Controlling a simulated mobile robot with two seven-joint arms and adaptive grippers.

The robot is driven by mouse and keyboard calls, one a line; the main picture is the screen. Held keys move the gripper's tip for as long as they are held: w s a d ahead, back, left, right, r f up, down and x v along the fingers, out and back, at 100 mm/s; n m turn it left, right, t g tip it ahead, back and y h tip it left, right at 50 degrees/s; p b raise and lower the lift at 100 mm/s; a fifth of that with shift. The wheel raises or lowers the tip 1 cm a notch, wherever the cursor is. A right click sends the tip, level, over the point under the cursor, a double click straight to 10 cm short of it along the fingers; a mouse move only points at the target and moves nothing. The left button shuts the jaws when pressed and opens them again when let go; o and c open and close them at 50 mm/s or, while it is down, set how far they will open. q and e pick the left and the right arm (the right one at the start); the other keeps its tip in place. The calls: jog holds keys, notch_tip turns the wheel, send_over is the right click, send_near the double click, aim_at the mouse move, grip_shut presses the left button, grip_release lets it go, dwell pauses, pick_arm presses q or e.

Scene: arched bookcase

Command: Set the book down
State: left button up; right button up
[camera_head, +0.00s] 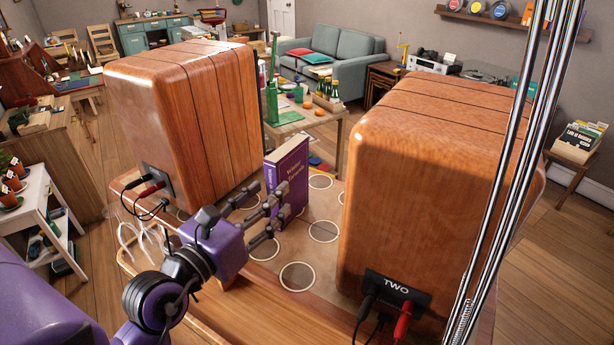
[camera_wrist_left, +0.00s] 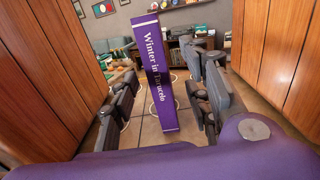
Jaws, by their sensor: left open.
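A purple book (camera_head: 288,180) with white lettering stands upright on the tabletop with pale circles (camera_head: 297,277) between two wooden cabinets. In the left wrist view its spine (camera_wrist_left: 155,75) faces me, leaning slightly in the picture. My left gripper (camera_head: 266,208) is purple with dark fingers and comes in from the near left, close to the book's near side. In the left wrist view the open fingers (camera_wrist_left: 163,108) are on both sides of the book, with a gap on the left and a narrower one on the right. My right gripper is not in view.
A wooden cabinet (camera_head: 185,110) with cables stands left of the book. Another cabinet (camera_head: 430,170), labelled TWO, stands to the right. The tabletop between them is mostly clear. Behind is a low table (camera_head: 335,122) with bottles, and a grey-green sofa (camera_head: 345,58).

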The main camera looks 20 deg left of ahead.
aim_at(270, 190)
pick_arm(q)
jog(key=w, duration=0.3)
jog(key=shift+w+a+f, duration=0.15)
jog(key=shift+w+a, duration=0.1)
jog(key=shift+a, duration=0.15)
jog(key=shift+w+d+p, duration=0.15)
jog(key=shift+d+p, duration=0.05)
jog(key=shift+p, duration=0.1)
jog(key=w, duration=0.3)
jog(key=w+p, duration=0.1)
jog(key=shift+w+d, duration=0.3)
jog(key=shift+d, duration=0.1)
jog(key=shift+w, duration=0.25)
jog(key=shift+f, duration=0.1)
grip_shut()
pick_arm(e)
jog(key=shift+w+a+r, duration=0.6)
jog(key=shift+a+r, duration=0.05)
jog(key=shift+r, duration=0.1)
